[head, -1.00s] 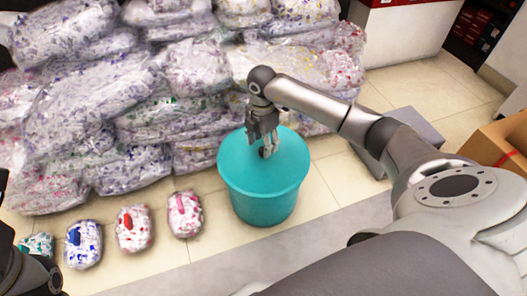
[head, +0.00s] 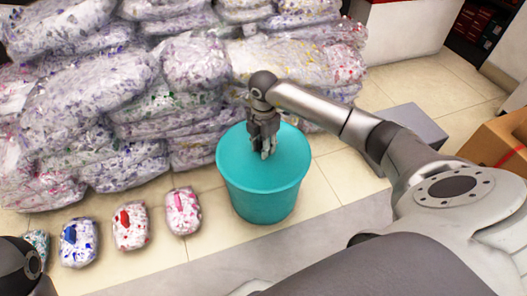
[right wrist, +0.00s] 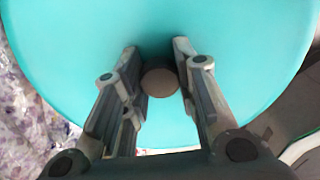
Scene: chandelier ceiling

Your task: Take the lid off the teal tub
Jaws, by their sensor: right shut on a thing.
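The teal tub (head: 262,203) stands upright on the floor in the middle of the head view. Its flat teal lid (head: 290,155) lies on top and fills most of the right wrist view (right wrist: 75,50). My right gripper (head: 265,150) points down at the middle of the lid. In the right wrist view, its two fingers (right wrist: 157,60) are on either side of a round grey-brown knob (right wrist: 160,82) on the lid, shut on it.
Clear bags of coloured scraps (head: 110,110) are piled behind the tub. Several small bundles (head: 131,226) lie in a row on the floor at left. A grey box (head: 415,125) and a cardboard box (head: 497,142) are at right. Tiled floor is free in front of the tub.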

